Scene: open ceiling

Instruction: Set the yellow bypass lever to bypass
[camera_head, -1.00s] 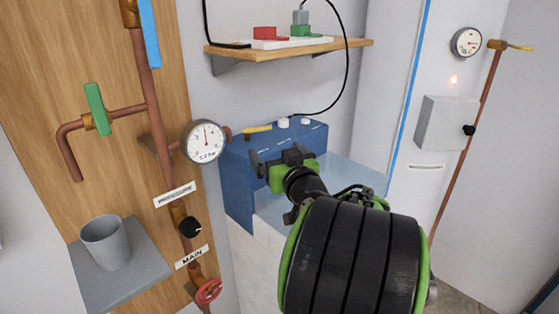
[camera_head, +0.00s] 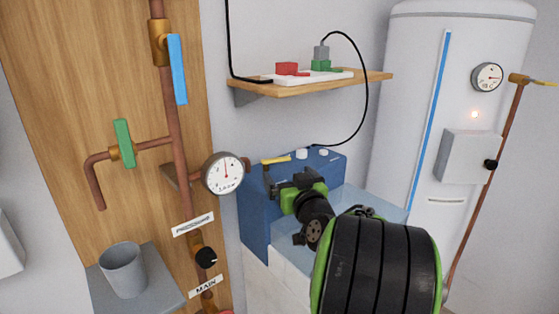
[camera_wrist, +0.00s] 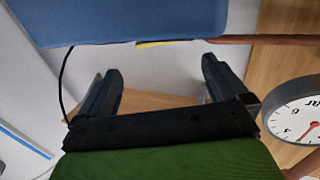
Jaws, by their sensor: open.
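The yellow bypass lever (camera_head: 275,160) is a short bar at the upper left of the blue box (camera_head: 325,170), near the round pressure gauge. In the wrist view, which is upside down, only a thin strip of the yellow lever (camera_wrist: 163,43) shows at the blue box's edge, in line with the gap between my fingers. My gripper (camera_head: 287,184) is open and empty in front of the blue box, below the lever and apart from it. Its two dark fingers (camera_wrist: 160,75) are spread in the wrist view. Any markings by the lever are too small to read.
The pressure gauge (camera_head: 223,173) and copper pipes are left of the box. A wooden shelf (camera_head: 310,85) with red and green blocks is above, and a black cable (camera_head: 367,80) loops down to the box. A grey cup (camera_head: 122,270) stands lower left; a white tank (camera_head: 460,50) is right.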

